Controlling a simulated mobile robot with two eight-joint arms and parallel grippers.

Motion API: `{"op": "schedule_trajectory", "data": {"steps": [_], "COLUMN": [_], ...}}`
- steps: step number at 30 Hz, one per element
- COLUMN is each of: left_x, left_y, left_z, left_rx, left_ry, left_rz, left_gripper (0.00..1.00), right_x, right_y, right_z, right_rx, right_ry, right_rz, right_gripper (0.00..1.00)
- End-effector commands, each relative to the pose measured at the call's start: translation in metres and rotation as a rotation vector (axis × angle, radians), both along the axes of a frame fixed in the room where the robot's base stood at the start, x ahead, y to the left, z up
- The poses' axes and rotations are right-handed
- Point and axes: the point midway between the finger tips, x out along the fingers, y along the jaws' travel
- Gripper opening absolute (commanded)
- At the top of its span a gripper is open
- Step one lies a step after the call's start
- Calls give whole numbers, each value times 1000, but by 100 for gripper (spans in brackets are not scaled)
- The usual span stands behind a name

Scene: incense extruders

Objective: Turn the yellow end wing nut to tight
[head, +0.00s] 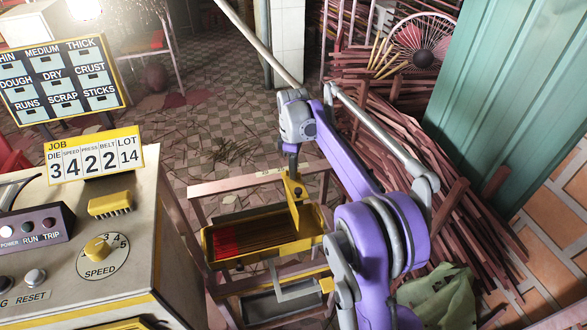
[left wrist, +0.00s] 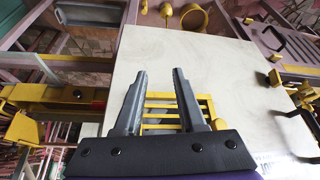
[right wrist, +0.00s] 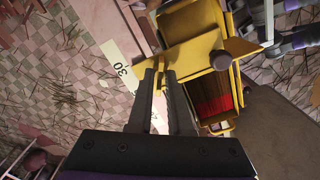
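The yellow wing nut (head: 298,212) shows in the head view above the right part of the yellow tray. It has a long wing with a small hub. In the right wrist view the wing nut (right wrist: 190,53) spreads across the top, with one wing running to my fingertips. My right gripper (head: 291,172) points down at the wing's upper end. Its fingers (right wrist: 159,75) are close together with a narrow strip of yellow between their tips; whether they press on it is unclear. My left gripper (left wrist: 159,74) is open and empty over a pale panel with a yellow grille.
The yellow tray (head: 217,259) with red-tipped sticks sits on a metal frame. A control console (head: 120,275) with a speed dial stands at the left. Piles of sticks (head: 430,190) lie behind my right arm. A scale strip (right wrist: 120,65) runs beside my right fingers.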

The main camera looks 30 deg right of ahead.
Motion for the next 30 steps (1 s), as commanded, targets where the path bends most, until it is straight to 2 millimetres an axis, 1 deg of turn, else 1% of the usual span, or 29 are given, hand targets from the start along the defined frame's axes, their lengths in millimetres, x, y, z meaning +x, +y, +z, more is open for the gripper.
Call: {"op": "schedule_trajectory", "data": {"steps": [1, 2, 3, 14, 19, 26, 30], "left_x": [0, 0, 0, 0, 0, 1, 1], "left_y": [0, 0, 0, 0, 0, 0, 0], "left_z": [0, 0, 0, 0, 2, 6, 10], "left_rx": [0, 0, 0, 0, 0, 0, 0], "left_ry": [0, 0, 0, 0, 0, -2, -3], "left_rz": [0, 0, 0, 0, 0, 0, 0], "left_gripper": [39, 39, 39, 39, 39, 39, 39], "right_x": [0, 0, 0, 0, 0, 0, 0], "right_y": [0, 0, 0, 0, 0, 0, 0], "right_z": [0, 0, 0, 0, 0, 1, 1], "right_rx": [0, 0, 0, 0, 0, 0, 0], "right_ry": [0, 0, 0, 0, 0, 0, 0], "right_rz": [0, 0, 0, -4, -39, -168, -289], "right_gripper": [6, 1, 0, 0, 0, 0, 0]}}
